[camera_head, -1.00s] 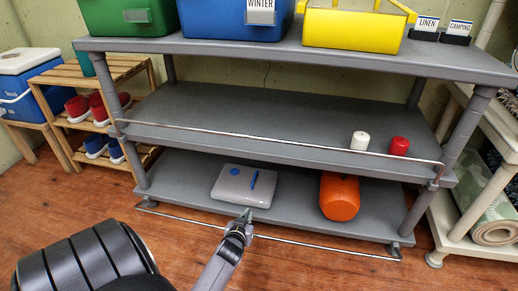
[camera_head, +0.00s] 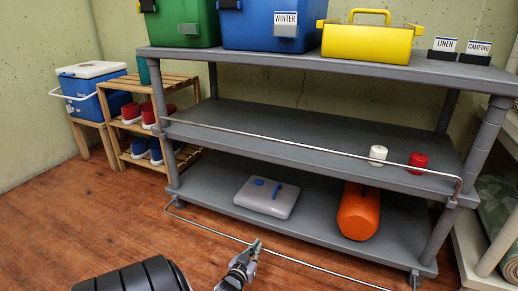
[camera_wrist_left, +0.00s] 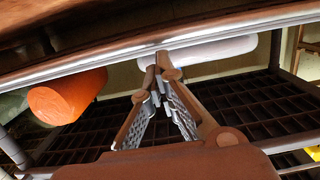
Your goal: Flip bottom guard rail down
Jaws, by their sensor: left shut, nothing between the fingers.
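The bottom guard rail (camera_head: 212,231) is a thin metal bar in front of the grey bottom shelf (camera_head: 325,218). It sits low, below and out from the shelf's front edge. Its right end runs out of the bottom of the head view. My left gripper (camera_head: 256,243) is shut and empty, with its tip at the rail near the middle; I cannot tell whether they touch. In the left wrist view, upside down, the gripper (camera_wrist_left: 163,68) points at a bright band that is either the rail or the shelf edge. My right gripper is not in view.
Another metal rail (camera_head: 310,150) stands along the middle shelf, near white (camera_head: 378,153) and red (camera_head: 418,161) candles. A wooden rack (camera_head: 130,118) stands left. The floor (camera_head: 110,220) at left is clear.

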